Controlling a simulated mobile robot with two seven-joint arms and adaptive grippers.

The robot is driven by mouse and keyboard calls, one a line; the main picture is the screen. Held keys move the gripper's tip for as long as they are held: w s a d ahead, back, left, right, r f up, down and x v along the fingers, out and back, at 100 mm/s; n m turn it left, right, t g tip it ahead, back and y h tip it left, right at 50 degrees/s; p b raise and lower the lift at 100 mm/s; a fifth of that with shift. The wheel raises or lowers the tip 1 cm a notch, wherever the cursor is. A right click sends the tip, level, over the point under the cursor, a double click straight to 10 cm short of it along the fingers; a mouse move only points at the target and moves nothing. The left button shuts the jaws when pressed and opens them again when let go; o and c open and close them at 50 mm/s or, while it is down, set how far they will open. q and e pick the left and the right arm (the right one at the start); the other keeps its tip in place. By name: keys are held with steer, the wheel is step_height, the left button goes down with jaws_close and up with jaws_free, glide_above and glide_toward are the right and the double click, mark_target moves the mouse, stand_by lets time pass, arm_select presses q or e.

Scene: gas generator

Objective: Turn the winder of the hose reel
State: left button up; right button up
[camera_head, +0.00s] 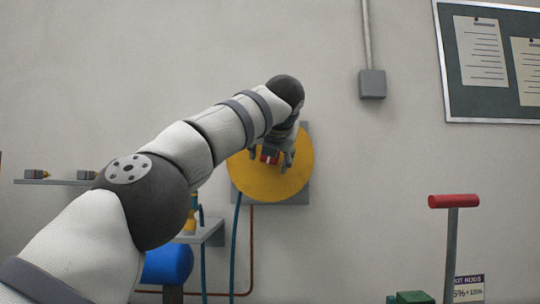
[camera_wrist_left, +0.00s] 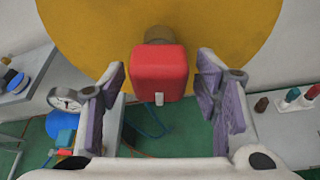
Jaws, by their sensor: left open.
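The hose reel shows as a yellow disc (camera_head: 298,172) on a grey wall plate in the head view. It also fills the top of the left wrist view (camera_wrist_left: 90,30). The winder is a red block-shaped handle (camera_wrist_left: 158,72) standing out from the disc on a short brown stem. My left gripper (camera_head: 273,163) is in front of the disc. In the left wrist view its fingers (camera_wrist_left: 160,105) are open, one on each side of the red handle, with gaps on both sides. My right gripper is not in view.
A blue hose (camera_head: 236,240) and a thin red-brown pipe (camera_head: 251,245) run down below the reel. A blue tank (camera_head: 168,262) and a small shelf stand to the lower left. A red-topped T-handle (camera_head: 453,201) stands at right.

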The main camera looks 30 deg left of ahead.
arm_select(q)
steer(key=v, duration=1.1)
steer(key=shift+s+d, duration=0.25)
steer(key=shift+s, duration=0.05)
steer(key=shift+r, duration=0.15)
